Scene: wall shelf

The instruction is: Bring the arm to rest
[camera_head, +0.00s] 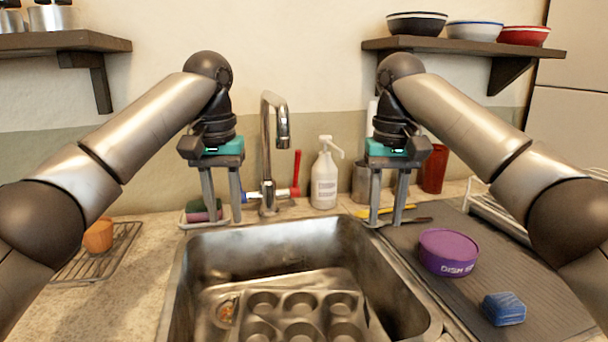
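My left gripper (222,221) hangs pointing down over the back left of the sink, to the left of the faucet. Its two fingers are apart with nothing between them that it holds. My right gripper (385,222) hangs pointing down near the back right of the sink. Its two fingers are also apart, and it holds nothing. Both arms come in from the sides at about the same height, bent down at the wrist.
The sink (174,282) holds a muffin tin (283,302). The faucet (268,150) and a white soap bottle (324,180) stand behind it. A purple tub (447,250) and blue sponge (504,309) lie on the right mat. Wall shelves (62,42) (465,48) flank the arms.

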